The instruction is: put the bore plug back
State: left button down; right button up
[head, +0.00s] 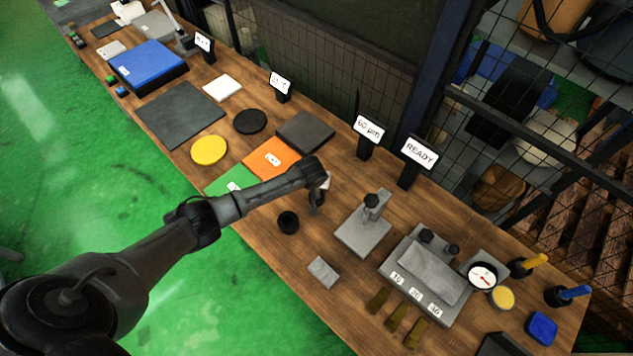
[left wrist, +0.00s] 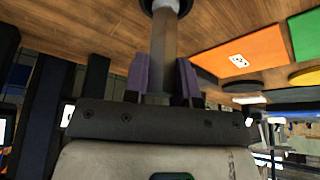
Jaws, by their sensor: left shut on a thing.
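My left gripper (head: 318,200) hangs over the wooden table, at the end of the arm that comes in from the left. In the left wrist view its purple-padded fingers (left wrist: 163,80) are shut on a slim tan shaft, which I take for the bore plug (left wrist: 160,62). The shaft ends in a pale tip within a dark round rim at the top edge of that view. I cannot tell whether tip and rim touch. In the head view the held piece is mostly hidden by the gripper. A black round holder (head: 288,222) stands just left of the gripper. My right gripper is out of view.
A grey stand (head: 363,232) and a grey fixture (head: 428,275) with a dial (head: 482,276) are to the right. Yellow-handled (head: 535,261) and blue-handled (head: 574,292) tools stand beyond. A grey block (head: 323,271) lies in front. Orange (head: 271,159) and green (head: 231,181) mats lie left.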

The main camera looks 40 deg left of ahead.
pick_arm(q)
jog(key=c, duration=1.4)
grip_release()
jog(key=shift+f, duration=0.2)
jog(key=o, duration=0.5)
jog(key=shift+r, duration=0.1)
jog(key=shift+r, duration=0.25)
jog(key=p+v, duration=0.2)
jog(key=v, duration=1)
jog(key=s+d+f+m+h, duration=0.2)
jog(key=s+d+f+m, duration=0.2)
jog(key=s+d, duration=0.75)
jog(key=s+r+m, duration=0.1)
jog(key=s, duration=0.5)
jog(key=s+r+m, duration=0.1)
jog(key=s, duration=0.6)
jog(key=s+r+m, duration=0.1)
jog(key=s+r, duration=0.1)
jog(key=s, duration=0.5)
jog(key=shift+d, duration=0.15)
